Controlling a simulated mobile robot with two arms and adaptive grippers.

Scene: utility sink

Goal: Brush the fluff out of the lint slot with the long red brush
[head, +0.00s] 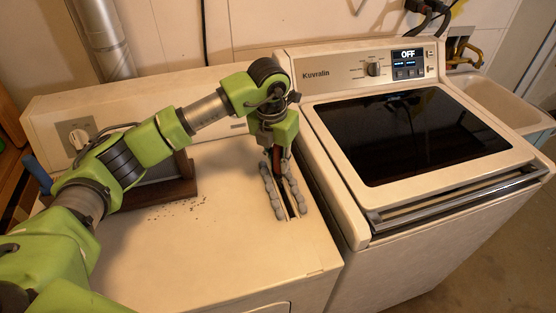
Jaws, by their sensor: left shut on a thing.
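My left gripper (275,152) points down over the right part of the dryer top (200,260), shut on the long red brush (277,162). Only a short red and dark length of the brush shows below the fingers. Its lower end is at the lint slot (288,204), a narrow dark slit in the dryer top; I cannot tell how deep it reaches. Grey fluff (268,188) lies in clumps along the slot's left side, and more clumps lie along its right side. My right gripper is out of view.
A white washer (340,190) with a dark glass lid (410,135) stands close on the right. A brown wooden tray (180,188) and a blue handle (37,172) are partly behind my left arm. Dark crumbs (185,206) lie beside it. The dryer's front top is clear.

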